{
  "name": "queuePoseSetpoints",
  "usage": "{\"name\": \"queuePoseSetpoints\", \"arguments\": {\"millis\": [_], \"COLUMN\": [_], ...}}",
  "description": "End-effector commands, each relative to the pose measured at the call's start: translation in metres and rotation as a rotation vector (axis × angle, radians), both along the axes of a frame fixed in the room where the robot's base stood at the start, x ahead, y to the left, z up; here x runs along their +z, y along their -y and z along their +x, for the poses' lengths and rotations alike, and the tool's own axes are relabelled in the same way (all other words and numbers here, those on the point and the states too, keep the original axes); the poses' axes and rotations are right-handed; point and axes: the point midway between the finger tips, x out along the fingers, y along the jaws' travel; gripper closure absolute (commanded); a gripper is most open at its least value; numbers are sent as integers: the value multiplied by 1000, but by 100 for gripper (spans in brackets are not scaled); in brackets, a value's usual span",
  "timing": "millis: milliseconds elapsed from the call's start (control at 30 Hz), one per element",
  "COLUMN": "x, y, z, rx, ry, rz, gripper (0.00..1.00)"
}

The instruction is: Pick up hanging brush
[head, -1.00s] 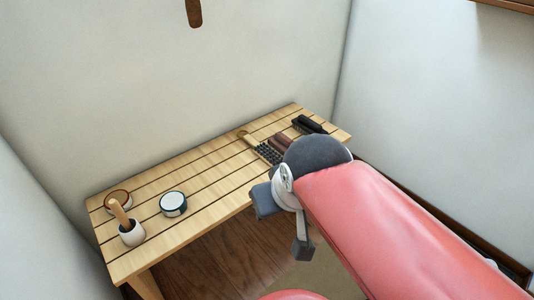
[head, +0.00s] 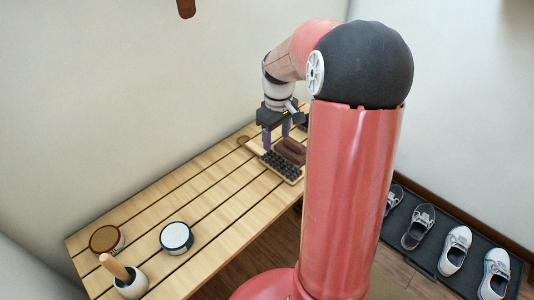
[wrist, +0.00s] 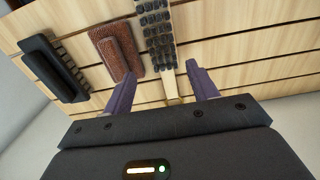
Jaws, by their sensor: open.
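The hanging brush lies on the slatted wooden bench, its black bristle tufts (head: 280,165) facing up and its pale handle pointing to the back left. In the wrist view the brush (wrist: 157,40) shows its tufted head beyond the fingers, with the handle running back between them. My gripper (head: 277,142) is over the handle, pointing down, and is open and empty. In the wrist view the gripper (wrist: 161,72) has one purple finger on each side of the handle, apart from it. How far the fingertips are above the bench is hard to tell.
A brown brush (wrist: 118,52) lies close beside the hanging brush, with a black brush (wrist: 55,70) beyond it. Round tins (head: 176,237) and a white cup (head: 131,284) stand at the bench's near-left end. Walls rise behind the bench. Shoes (head: 455,250) stand on a floor mat at right.

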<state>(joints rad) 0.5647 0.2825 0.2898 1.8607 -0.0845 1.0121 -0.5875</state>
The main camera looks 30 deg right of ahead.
Motion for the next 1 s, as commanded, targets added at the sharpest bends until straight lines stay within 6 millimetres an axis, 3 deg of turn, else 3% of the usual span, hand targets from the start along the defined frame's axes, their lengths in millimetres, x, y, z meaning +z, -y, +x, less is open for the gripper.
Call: {"name": "queuePoseSetpoints", "arguments": {"millis": [533, 867, 1000], "x": [-70, -78, -77], "y": [0, 0, 0], "z": [-3, -3, -3], "rx": [2, 2, 2], "ry": [-4, -1, -1], "rz": [3, 2, 2], "gripper": [42, 42, 59]}}
